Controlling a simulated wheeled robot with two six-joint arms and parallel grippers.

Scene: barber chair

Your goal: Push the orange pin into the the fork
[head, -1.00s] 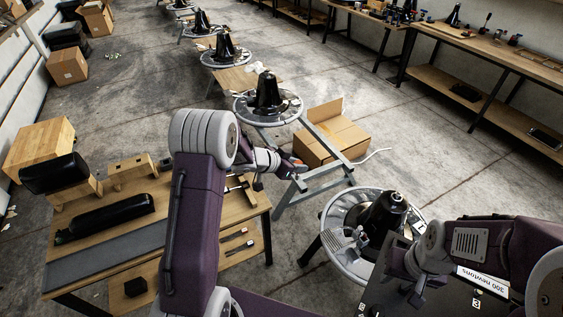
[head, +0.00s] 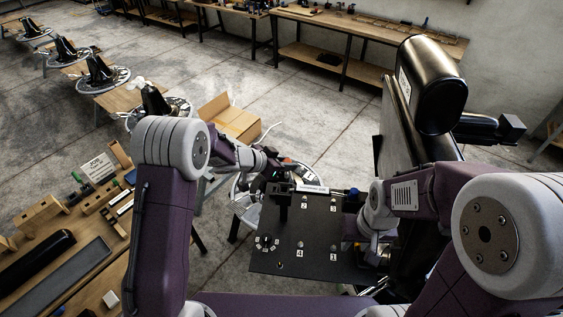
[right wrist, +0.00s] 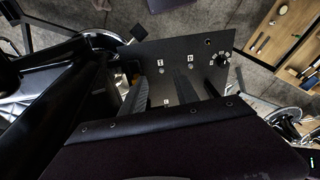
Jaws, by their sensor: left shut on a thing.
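A black panel (head: 318,262) with numbered white labels lies in front of me in the head view. It also shows in the right wrist view (right wrist: 205,50). A black upright block (head: 284,197) stands at the panel's far left edge; I cannot tell if it is the fork. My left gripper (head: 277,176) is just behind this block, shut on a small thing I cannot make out. I cannot pick out the orange pin. My right gripper (right wrist: 165,88) has its dark fingers apart over the panel; in the head view its fingertips are hidden.
A black padded chair (head: 428,85) stands at the right, close to my right arm. A wooden workbench (head: 105,255) with blocks and black pads is at the left. A cardboard box (head: 232,120) and round chair bases (head: 103,82) stand behind. A long bench (head: 370,38) lines the wall.

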